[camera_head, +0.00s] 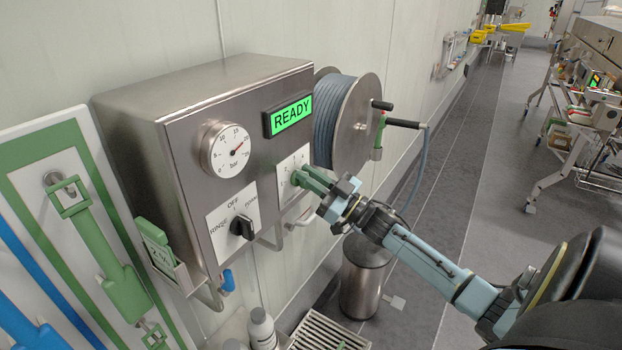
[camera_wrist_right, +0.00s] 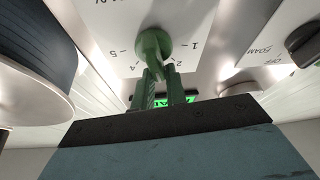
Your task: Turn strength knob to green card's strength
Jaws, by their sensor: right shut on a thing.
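The green strength knob (camera_wrist_right: 152,44) sits on a white dial plate (camera_wrist_right: 120,30) with the numbers 1, 2, 4 and 5 legible around it. My right gripper (camera_wrist_right: 160,88) is shut on the knob's grip; its fingers hide part of the knob and dial, so I cannot tell which number it points at. In the head view my right gripper (camera_head: 303,181) reaches the dial plate (camera_head: 289,168) from the right. What looks like the green card (camera_head: 158,247) stands in a holder at the box's left side; its marking is too small to read. My left gripper is not in view.
The steel control box (camera_head: 180,95) carries a lit READY display (camera_head: 291,114), a pressure gauge (camera_head: 226,150) and a black mode knob (camera_head: 242,227). A hose reel (camera_head: 352,120) is right behind my gripper. A steel bin (camera_head: 364,280) stands below.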

